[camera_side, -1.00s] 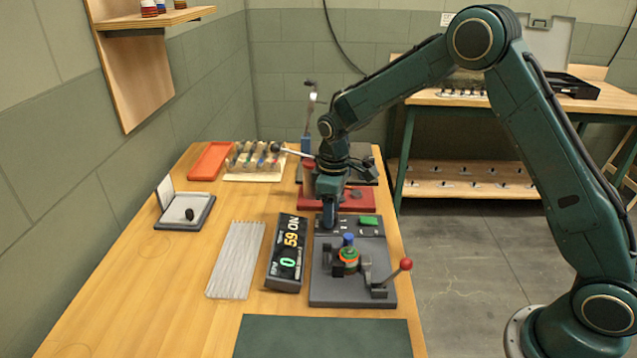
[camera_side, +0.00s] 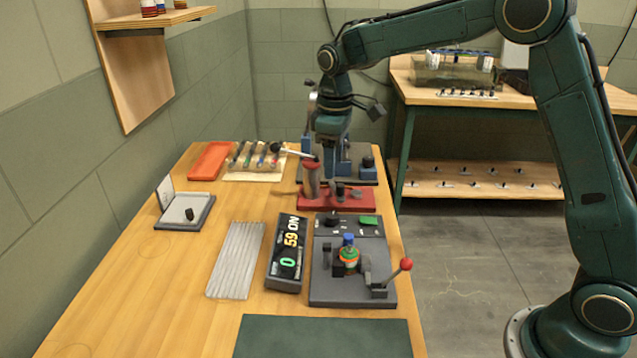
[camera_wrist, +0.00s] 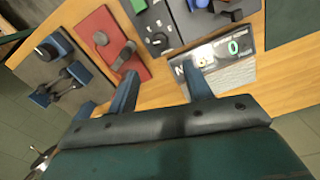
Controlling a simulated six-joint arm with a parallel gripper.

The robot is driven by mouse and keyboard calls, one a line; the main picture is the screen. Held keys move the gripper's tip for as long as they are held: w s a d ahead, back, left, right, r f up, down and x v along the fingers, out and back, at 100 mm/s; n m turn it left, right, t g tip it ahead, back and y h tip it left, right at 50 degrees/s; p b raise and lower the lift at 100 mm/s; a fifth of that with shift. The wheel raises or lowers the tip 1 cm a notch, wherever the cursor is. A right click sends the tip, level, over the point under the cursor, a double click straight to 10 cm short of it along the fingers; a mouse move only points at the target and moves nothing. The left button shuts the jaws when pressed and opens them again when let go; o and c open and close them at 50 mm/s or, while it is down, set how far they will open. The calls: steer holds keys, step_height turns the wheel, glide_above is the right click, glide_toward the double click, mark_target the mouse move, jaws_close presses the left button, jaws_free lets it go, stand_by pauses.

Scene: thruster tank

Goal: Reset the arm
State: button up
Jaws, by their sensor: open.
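My gripper (camera_side: 329,165) hangs at the end of my dark green arm, pointing down, in the side view. It is above the back of the bench, near the red fixture (camera_side: 335,197) and the dark plate with blue fittings (camera_side: 367,163). In the wrist view its two blue fingers (camera_wrist: 160,92) stand apart with nothing between them. The red fixture (camera_wrist: 112,42) and the grey control box (camera_wrist: 165,22) lie beyond the fingers there.
The grey control box (camera_side: 320,285) carries a red-knobbed lever (camera_side: 405,264) and a part with a blue top (camera_side: 348,240). A lit display (camera_side: 287,253), ribbed grey plate (camera_side: 236,260), orange tray (camera_side: 210,161) and small scale (camera_side: 185,212) lie left. The front-left wood is clear.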

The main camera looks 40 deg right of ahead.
steer(key=shift+s+r, duration=0.1)
steer(key=shift+r, duration=0.15)
steer(key=s+d+r+m+t, duration=0.1)
steer(key=s+r, duration=0.4)
steer(key=s, duration=0.2)
steer(key=s+r+m+t, duration=0.2)
steer(key=s+r, duration=0.3)
steer(key=s, duration=0.2)
steer(key=s+f+m+t, duration=0.2)
steer(key=s+m, duration=0.1)
steer(key=s, duration=1.4)
steer(key=shift+s+d+t, duration=0.3)
steer(key=shift+s+d, duration=0.05)
steer(key=shift+d, duration=0.05)
